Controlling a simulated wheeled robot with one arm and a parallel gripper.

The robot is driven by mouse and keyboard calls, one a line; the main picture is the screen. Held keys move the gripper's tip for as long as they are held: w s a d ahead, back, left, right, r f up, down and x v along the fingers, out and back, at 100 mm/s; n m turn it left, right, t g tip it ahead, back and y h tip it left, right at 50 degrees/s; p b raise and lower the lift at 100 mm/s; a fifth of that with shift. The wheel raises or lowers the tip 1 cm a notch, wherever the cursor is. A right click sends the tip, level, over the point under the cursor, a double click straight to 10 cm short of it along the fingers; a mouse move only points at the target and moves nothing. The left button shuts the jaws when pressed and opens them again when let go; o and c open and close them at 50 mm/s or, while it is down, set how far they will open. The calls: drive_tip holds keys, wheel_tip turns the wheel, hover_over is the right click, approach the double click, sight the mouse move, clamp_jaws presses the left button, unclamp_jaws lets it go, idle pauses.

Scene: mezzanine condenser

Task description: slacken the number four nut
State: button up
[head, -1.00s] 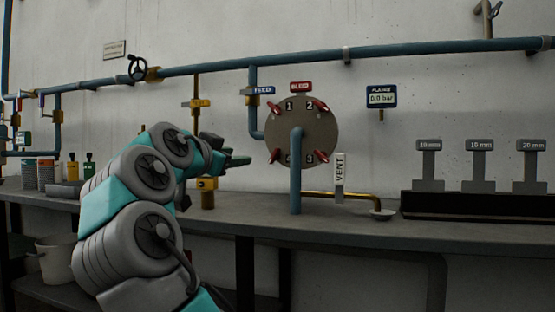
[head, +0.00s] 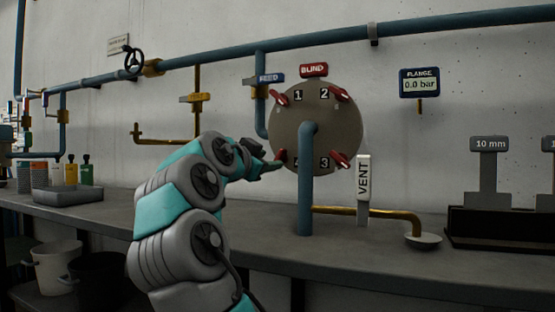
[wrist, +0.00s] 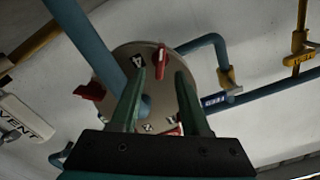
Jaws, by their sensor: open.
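The round grey blind flange (head: 308,112) stands on the wall above the bench, with a red-handled nut near each of the numbers 1 to 4. The number four nut (head: 280,156) is at its lower left; its red handle (wrist: 161,60) stands beside the 4 label in the wrist view. My gripper (head: 270,165) is at that nut. In the wrist view my gripper (wrist: 160,74) has its two green fingers apart, with the red handle in line with the gap around the tips. I cannot tell whether they touch it.
A vertical blue pipe (head: 306,190) rises in front of the flange. The FLANGE gauge (head: 419,84) reads 0.0 bar. A VENT tag (head: 363,185), a brass pipe (head: 375,212) and a dish (head: 424,240) are to the right. A 10 mm tool stand (head: 488,175) is further right.

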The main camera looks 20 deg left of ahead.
sight(277, 159)
drive_tip(key=shift+w+d, duration=0.15)
drive_tip(key=shift+w, duration=2.3)
clamp_jaws()
